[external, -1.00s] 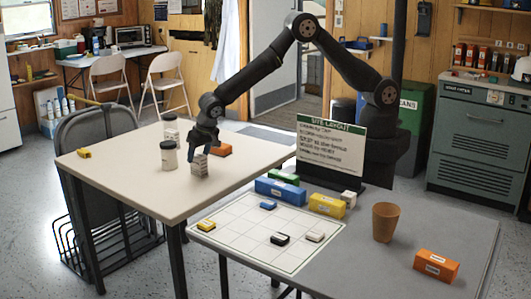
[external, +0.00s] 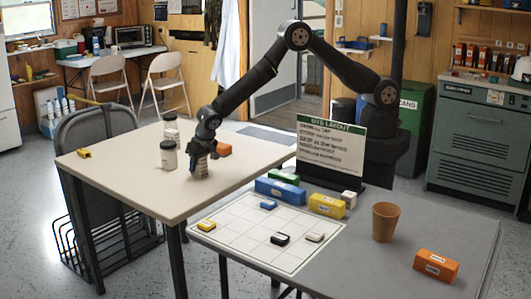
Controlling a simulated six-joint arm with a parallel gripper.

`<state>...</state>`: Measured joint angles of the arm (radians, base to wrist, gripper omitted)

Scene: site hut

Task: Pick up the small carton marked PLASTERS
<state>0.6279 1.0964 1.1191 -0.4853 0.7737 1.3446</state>
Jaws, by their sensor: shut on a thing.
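The carton's base appears at or very near the tabletop; I cannot tell if there is a gap.
A yellow piece (external: 83,153) lies far left. The near table holds a gridded sheet (external: 235,235), coloured blocks, a sign (external: 331,148) and a brown cup (external: 385,222).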

